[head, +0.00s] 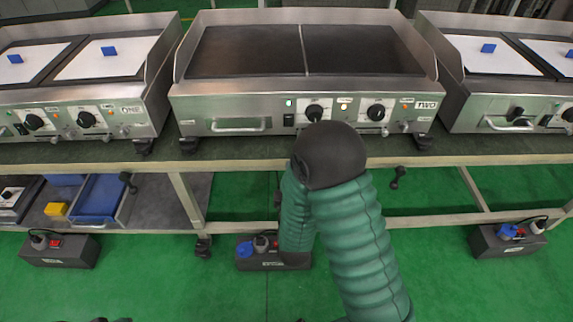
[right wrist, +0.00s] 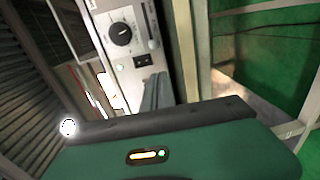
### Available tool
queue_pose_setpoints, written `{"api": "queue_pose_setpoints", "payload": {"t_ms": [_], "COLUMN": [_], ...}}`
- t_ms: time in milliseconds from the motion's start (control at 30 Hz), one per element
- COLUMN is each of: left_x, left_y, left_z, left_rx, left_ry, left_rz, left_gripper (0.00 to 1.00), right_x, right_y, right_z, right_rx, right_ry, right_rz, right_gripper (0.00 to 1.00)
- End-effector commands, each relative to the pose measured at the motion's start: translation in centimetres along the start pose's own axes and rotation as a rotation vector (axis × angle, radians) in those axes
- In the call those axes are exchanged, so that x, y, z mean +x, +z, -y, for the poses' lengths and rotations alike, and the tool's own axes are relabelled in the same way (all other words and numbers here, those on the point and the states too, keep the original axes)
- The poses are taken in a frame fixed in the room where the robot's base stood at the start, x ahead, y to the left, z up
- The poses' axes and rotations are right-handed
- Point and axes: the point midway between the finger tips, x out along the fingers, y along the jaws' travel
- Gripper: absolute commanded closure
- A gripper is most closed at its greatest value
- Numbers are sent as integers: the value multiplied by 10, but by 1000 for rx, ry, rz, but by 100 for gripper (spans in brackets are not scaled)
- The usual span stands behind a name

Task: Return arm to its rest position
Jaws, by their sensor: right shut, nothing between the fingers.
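My right arm (head: 355,240) rises from the bottom right of the head view, with its dark joint (head: 330,157) in front of the middle griddle's lower front edge. A green-sleeved part hangs down from that joint; the gripper itself cannot be made out there. In the right wrist view, my right gripper (right wrist: 156,92) shows as grey fingers, shut and empty, seen against the griddle's front panel (right wrist: 128,50). Whether it touches the panel is unclear. The middle griddle (head: 240,95) has a green light and an orange light lit. My left gripper is not in view.
Two more griddles (head: 110,92) (head: 480,95) with white plates and blue blocks flank the middle one on the table (head: 480,150). Lower shelves hold a blue tray (head: 97,197). Black boxes (head: 60,250) (head: 505,240) stand below the table. Green floor is open around them.

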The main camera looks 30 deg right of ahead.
Motion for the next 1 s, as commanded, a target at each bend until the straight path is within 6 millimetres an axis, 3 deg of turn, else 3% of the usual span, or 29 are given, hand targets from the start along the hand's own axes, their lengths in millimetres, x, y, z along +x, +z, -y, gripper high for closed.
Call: {"api": "queue_pose_setpoints", "payload": {"t_ms": [233,367,500,600,767,967,1000], "left_x": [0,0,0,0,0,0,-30], "left_y": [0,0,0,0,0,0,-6], "left_z": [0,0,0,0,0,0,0], "left_rx": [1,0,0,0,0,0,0], "left_ry": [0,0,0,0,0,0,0], "left_rz": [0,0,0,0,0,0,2], "left_gripper": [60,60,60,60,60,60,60], "right_x": [0,-6,-44,-82,-138,-201,-202], "right_y": [-6,-33,-68,-74,-62,-23,-24], "right_z": [2,20,51,67,79,78,49], "right_rx": [40,281,620,769,896,958,958], "right_ry": [-29,-223,-603,-834,-1076,-1218,-1218], "right_rz": [-17,-92,-99,-6,221,576,570], "right_gripper": [100,100,100,100,100,100,100]}}
